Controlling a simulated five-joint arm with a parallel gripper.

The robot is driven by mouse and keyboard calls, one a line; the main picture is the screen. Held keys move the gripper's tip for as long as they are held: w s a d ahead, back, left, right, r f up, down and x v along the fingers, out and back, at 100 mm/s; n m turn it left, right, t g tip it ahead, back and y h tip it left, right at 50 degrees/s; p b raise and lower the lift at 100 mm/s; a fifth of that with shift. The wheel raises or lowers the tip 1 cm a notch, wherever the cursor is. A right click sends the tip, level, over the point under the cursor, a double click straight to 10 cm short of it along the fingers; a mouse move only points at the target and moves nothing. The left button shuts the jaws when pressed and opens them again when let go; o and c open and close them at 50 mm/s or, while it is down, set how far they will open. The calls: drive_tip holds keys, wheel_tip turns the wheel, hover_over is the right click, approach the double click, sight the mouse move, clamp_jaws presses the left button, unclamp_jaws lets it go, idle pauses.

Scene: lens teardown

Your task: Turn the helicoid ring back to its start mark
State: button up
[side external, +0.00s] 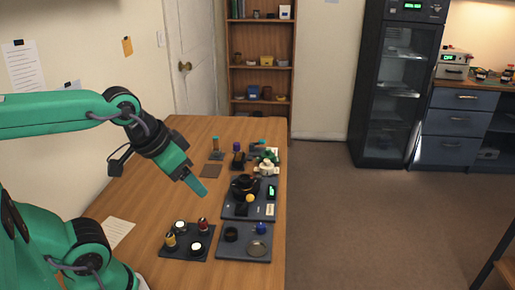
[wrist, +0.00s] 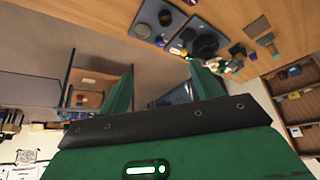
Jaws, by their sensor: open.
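The black lens assembly with its ring (side external: 244,186) sits on a dark mat (side external: 231,211) on the wooden table, in the side external view. I cannot make out the helicoid ring's mark at this size. The lens also shows upper right of centre in the wrist view (wrist: 204,42). My gripper (side external: 203,195) is in the air to the left of the lens, apart from it. In the wrist view its two green fingers (wrist: 160,88) stand wide apart with nothing between them.
A dark tray (side external: 186,254) with small bottles and jars lies at the front left. A grey mat (side external: 258,252) with a black ring, a blue part and a round dish lies at the front right. Several small tools and parts (side external: 240,158) stand behind the lens. A paper sheet (side external: 119,229) lies left.

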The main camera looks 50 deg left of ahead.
drive_tip(key=w+a+r+m+g, duration=0.1)
drive_tip(key=w+a+m, duration=0.15)
drive_tip(key=w, duration=0.35)
drive_tip(key=m+g, duration=0.4)
drive_tip(key=m, duration=0.5)
approach(245, 177)
drive_tip(key=shift+s+d+f, duration=0.1)
drive_tip(key=shift+d+f, duration=0.05)
drive_tip(key=shift+d, duration=0.2)
drive_tip(key=shift+w+a+f+g, duration=0.3)
drive_tip(key=shift+a+f, duration=0.05)
drive_tip(key=shift+f, duration=0.15)
drive_tip(key=shift+f, duration=3.9)
